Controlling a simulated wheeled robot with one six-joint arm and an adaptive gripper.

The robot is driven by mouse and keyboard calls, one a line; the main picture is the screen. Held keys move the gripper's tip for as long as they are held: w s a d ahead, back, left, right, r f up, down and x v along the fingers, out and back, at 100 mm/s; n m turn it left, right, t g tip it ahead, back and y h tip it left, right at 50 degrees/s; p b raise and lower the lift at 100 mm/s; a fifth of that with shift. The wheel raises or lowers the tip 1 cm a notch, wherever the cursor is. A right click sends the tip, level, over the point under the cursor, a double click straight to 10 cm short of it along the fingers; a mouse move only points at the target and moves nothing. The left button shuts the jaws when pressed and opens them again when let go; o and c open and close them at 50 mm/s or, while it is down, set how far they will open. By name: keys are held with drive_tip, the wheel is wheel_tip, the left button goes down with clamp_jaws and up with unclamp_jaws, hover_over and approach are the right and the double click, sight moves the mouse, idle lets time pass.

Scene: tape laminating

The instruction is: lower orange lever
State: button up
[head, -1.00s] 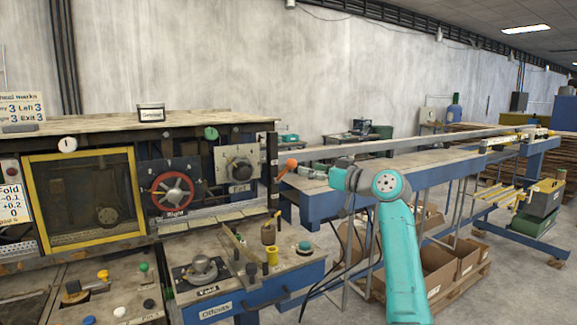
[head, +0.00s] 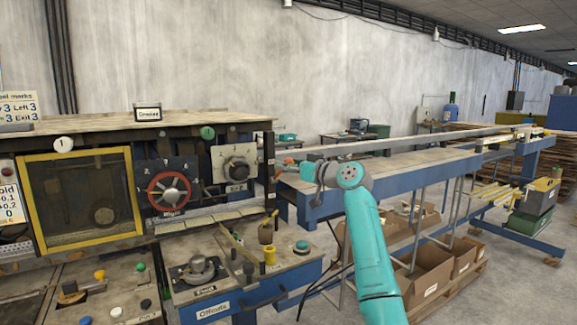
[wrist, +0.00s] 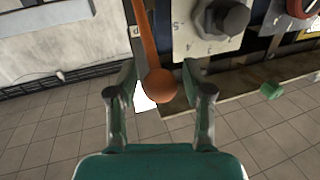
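The orange lever (head: 279,171) is at the right end of the machine in the head view, small and partly hidden by my gripper. In the wrist view the lever (wrist: 146,35) runs from the top edge down to a round orange knob (wrist: 160,88). My gripper (wrist: 162,90) is open, with one finger on each side of the knob and a visible gap on both sides. In the head view my gripper (head: 297,170) is just right of the lever.
A grey dial (head: 238,168) and a red handwheel (head: 169,190) are on the machine left of the lever. A blue-framed table (head: 400,165) extends to the right behind my arm.

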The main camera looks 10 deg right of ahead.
clamp_jaws()
drive_tip(key=shift+s+f, duration=0.1)
drive_tip(key=shift+f, duration=0.05)
drive_tip(key=shift+s+d+f+t+y, duration=0.1)
drive_tip(key=shift+s+f+t+y, duration=0.15)
drive_tip(key=shift+f, duration=0.15)
drive_tip(key=shift+s+d+f+t+y, duration=0.1)
drive_tip(key=shift+f+t+y, duration=0.15)
drive_tip(key=shift+f, duration=0.1)
wheel_tip(320, 180, down, 6)
drive_tip(key=s, duration=0.1)
drive_tip(key=shift+s+d, duration=0.2)
drive_tip(key=shift+s, duration=0.1)
drive_tip(key=shift+f, duration=0.15)
